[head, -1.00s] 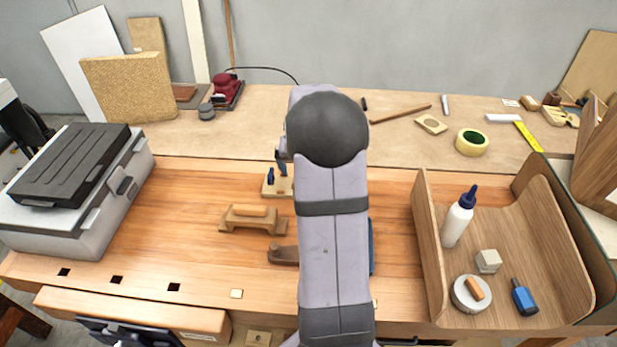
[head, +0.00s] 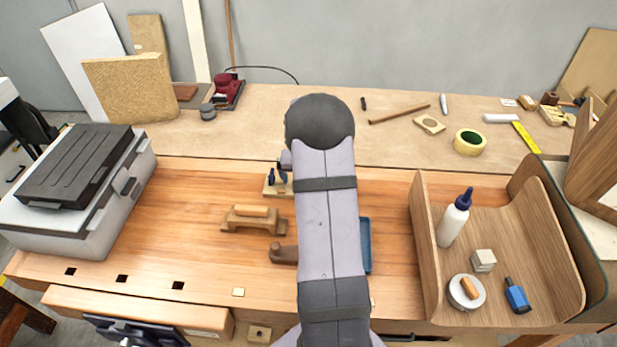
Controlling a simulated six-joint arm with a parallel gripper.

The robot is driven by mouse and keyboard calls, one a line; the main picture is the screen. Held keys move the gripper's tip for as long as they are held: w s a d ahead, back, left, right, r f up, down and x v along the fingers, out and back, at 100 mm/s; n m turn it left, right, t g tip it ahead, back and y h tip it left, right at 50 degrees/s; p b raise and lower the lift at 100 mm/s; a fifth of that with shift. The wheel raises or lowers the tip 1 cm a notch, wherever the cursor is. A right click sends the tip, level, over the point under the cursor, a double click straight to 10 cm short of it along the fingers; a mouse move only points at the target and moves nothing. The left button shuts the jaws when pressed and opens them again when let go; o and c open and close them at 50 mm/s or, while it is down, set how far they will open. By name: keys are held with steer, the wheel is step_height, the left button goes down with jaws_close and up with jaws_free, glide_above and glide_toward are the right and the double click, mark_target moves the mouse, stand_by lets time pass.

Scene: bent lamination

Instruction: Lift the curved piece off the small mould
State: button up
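A small wooden mould (head: 229,226) stands on the left middle of the bench, low and brown with feet-like ends. A paler, slightly curved wooden piece (head: 251,211) appears to lie on its top; I cannot tell how closely it fits. My own arm runs up the middle of the head view, to the right of the mould. My gripper does not show; the arm hides it or it is out of sight.
A brown wooden tool (head: 281,254) lies in front-right. A blue tray (head: 366,246) is partly behind my arm. A curved wooden tray (head: 424,250) holds a bottle (head: 454,220).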

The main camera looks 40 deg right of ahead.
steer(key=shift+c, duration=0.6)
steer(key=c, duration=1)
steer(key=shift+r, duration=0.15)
